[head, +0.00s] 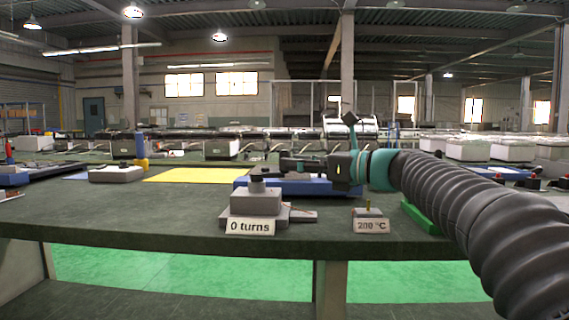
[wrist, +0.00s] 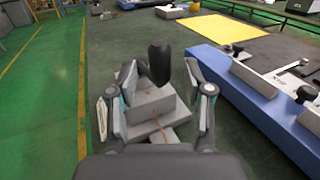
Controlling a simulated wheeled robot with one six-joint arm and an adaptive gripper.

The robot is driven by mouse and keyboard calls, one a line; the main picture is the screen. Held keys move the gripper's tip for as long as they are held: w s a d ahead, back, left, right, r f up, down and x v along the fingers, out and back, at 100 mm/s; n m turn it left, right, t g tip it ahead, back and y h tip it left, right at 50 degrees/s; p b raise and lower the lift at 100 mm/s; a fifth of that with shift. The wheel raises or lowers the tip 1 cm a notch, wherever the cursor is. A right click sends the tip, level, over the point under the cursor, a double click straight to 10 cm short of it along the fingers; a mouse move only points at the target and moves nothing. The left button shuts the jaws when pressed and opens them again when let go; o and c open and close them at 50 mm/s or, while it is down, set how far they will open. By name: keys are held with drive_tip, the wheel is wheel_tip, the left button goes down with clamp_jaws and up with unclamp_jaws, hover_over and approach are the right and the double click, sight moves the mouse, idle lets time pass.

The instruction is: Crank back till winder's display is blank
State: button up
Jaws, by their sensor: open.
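The winder (head: 256,203) is a stepped grey block with a black crank knob (head: 257,185) on top, near the front edge of the table. Its white display plate (head: 250,227) reads "0 turns", so it is not blank. My gripper (head: 285,164) is open, above and a little right of the winder in the head view. In the wrist view, the black knob (wrist: 159,62) shows between the open fingers (wrist: 160,76), with the grey block (wrist: 152,108) below. I cannot tell whether either finger touches the knob.
A small grey box with a "200 °C" plate (head: 371,226) stands right of the winder. A blue fixture (head: 300,187) lies behind it, also in the wrist view (wrist: 255,95). A yellow mat (head: 195,175) lies farther back. The dark table (head: 120,213) is clear left of the winder.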

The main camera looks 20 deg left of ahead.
sight(284, 172)
drive_tip(key=shift+w+a, duration=0.15)
drive_tip(key=shift+a, duration=0.65)
drive_tip(key=shift+w+a, duration=0.15)
drive_tip(key=shift+a, duration=0.65)
clamp_jaws()
